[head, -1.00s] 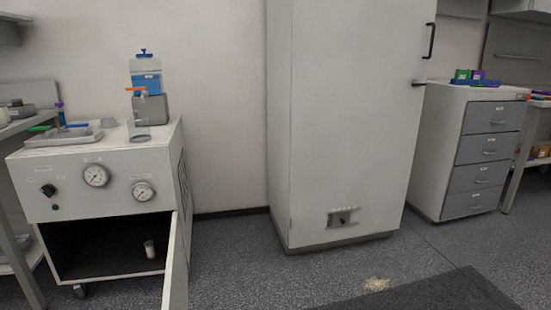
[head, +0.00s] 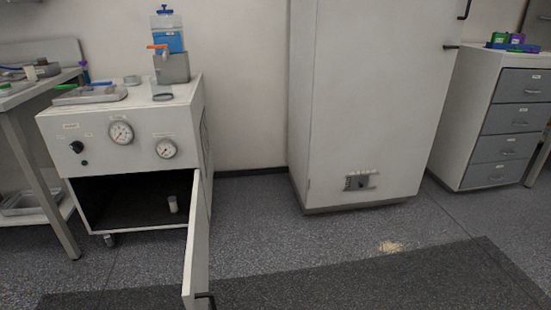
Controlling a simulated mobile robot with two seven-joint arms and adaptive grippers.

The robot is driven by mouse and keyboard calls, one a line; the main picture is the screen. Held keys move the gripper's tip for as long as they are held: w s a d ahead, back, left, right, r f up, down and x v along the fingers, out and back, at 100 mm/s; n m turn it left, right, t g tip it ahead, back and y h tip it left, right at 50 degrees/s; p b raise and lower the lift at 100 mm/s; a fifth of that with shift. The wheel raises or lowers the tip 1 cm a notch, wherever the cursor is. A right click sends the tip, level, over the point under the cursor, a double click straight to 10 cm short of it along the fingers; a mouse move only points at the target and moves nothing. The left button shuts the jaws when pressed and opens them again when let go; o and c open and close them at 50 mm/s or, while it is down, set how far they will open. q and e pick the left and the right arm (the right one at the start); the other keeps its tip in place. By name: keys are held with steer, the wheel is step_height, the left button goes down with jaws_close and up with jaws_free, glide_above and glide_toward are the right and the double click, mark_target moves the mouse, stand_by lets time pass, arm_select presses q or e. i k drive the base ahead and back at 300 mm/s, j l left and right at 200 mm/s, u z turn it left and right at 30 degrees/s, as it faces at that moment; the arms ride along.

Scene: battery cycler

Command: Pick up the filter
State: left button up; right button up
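A small pale cylinder (head: 173,204), which may be the filter, stands upright on the floor of the open compartment in the white cabinet (head: 92,133) at the left. It is near the compartment's right side. The cabinet door (head: 197,245) is swung open toward me. Neither of my grippers shows in the head view.
On the cabinet top are a grey tray (head: 88,98), a grey block (head: 172,70) and a blue bottle (head: 165,41). A tall white cabinet (head: 370,100) and a drawer unit (head: 515,115) stand to the right. A dark mat (head: 330,275) and a pale spill (head: 391,247) lie on otherwise clear floor.

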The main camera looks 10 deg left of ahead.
mark_target(171, 200)
steer(key=i+l+u, duration=0.1)
steer(key=u, duration=0.3)
steer(key=i+l+u, duration=0.1)
steer(key=u, duration=0.25)
steer(key=i+l+u, duration=0.2)
steer(key=u, duration=0.2)
